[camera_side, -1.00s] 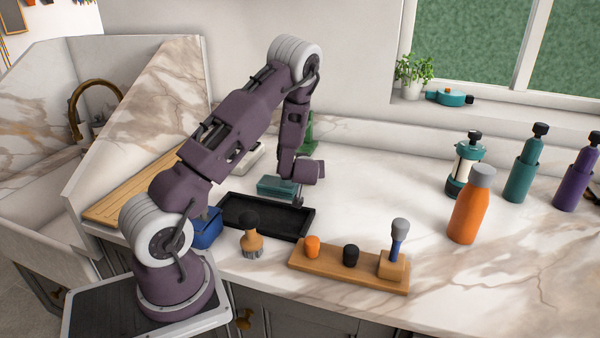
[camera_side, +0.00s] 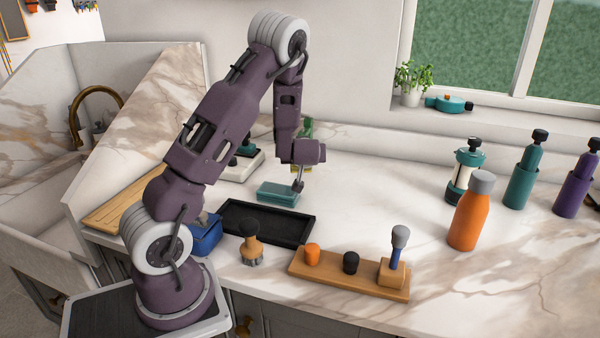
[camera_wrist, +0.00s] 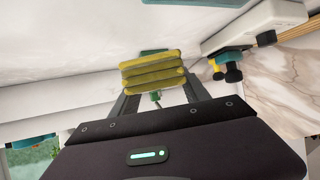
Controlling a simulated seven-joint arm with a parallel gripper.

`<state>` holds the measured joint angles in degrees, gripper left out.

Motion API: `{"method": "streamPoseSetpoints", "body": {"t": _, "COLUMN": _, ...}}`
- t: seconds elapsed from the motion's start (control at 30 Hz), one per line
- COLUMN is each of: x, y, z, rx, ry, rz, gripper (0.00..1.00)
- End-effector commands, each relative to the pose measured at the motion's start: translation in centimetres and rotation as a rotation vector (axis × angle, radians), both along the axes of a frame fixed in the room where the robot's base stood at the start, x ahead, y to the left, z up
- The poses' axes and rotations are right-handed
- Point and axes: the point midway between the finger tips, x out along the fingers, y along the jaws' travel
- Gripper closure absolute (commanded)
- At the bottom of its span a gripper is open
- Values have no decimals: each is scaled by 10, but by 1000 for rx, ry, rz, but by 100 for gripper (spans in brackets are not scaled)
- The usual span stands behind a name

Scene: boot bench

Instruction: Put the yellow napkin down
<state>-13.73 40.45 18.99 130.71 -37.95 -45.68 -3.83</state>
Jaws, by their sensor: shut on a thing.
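The yellow napkin (camera_wrist: 153,72) shows in the wrist view as a folded, layered stack between the two fingers of my gripper (camera_wrist: 156,88). My gripper is shut on it. In the side view my gripper (camera_side: 298,186) is over the counter behind the black tray, beside a flat teal block (camera_side: 278,192). The napkin is mostly hidden or too small to make out in the side view. The teal block also shows beyond the fingertips at the top of the wrist view (camera_wrist: 168,24).
The black tray (camera_side: 225,211) is empty. A wooden rack (camera_side: 345,275) with pegs and a brush (camera_side: 251,245) stand at the front. A white device (camera_side: 242,165) sits behind my arm. An orange bottle (camera_side: 470,215) stands right. The marble counter (camera_side: 385,195) between is clear.

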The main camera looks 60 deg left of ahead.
Motion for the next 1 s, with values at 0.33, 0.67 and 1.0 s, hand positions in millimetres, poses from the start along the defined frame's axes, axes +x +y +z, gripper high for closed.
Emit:
{"method": "streamPoseSetpoints", "body": {"t": 0.33, "x": 32, "y": -40, "z": 43, "rx": 0, "ry": -1, "rz": -167, "gripper": 91}}
{"method": "streamPoseSetpoints", "body": {"t": 0.67, "x": 93, "y": -202, "z": 82, "rx": 3, "ry": -5, "rz": -764, "gripper": 91}}
{"method": "streamPoseSetpoints", "body": {"t": 1.0, "x": 81, "y": -312, "z": 106, "rx": 6, "ry": -1, "rz": -1177, "gripper": 91}}
